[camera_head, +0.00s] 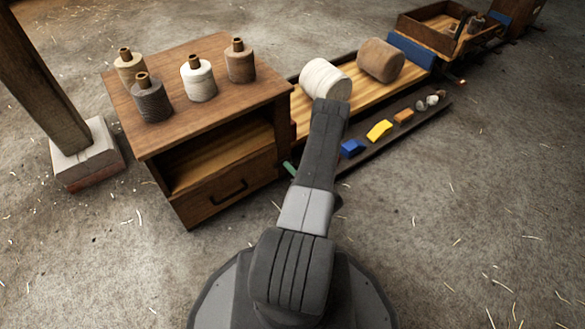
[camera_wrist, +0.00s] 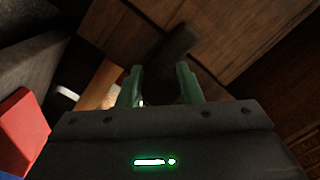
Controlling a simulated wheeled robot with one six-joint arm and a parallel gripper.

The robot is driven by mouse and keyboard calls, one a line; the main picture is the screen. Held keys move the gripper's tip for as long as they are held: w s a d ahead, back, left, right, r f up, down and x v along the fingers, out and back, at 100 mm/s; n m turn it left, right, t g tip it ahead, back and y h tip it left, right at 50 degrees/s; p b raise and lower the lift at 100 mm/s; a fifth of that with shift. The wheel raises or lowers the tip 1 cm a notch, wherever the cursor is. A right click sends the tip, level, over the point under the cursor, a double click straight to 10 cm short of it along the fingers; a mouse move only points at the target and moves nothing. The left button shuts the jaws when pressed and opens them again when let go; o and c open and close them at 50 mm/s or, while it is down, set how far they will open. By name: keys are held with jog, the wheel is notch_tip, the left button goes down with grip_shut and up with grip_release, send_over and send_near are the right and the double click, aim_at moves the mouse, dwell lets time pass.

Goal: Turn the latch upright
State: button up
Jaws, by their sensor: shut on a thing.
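The latch appears to be the dark bar (camera_wrist: 178,42) in the wrist view. It lies tilted, running up and to the right across a brown wooden panel (camera_wrist: 230,35). Its near end is between the green fingers of my gripper (camera_wrist: 160,72), which are shut on it. In the head view, only a bit of green finger of my gripper (camera_head: 290,168) shows, beside the right side of the wooden cabinet (camera_head: 205,115). My own arm and the cabinet hide the latch there.
Several thread spools (camera_head: 199,78) stand on the cabinet. Behind my arm, a wooden bed holds a white roll (camera_head: 325,78) and a brown roll (camera_head: 381,60). A dark strip with coloured pieces (camera_head: 379,130) lies alongside. A red block (camera_wrist: 25,125) is close left of my wrist. The right floor is clear.

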jog(key=shift+n, duration=0.3)
jog(key=n, duration=0.7)
jog(key=shift+n, duration=0.4)
jog(key=n, duration=0.4)
jog(key=shift+h, duration=0.3)
jog(key=shift+d+n+h, duration=0.1)
jog(key=shift+n+h, duration=0.2)
jog(key=shift+n, duration=2)
jog(key=o, duration=1)
jog(key=shift+c, duration=0.2)
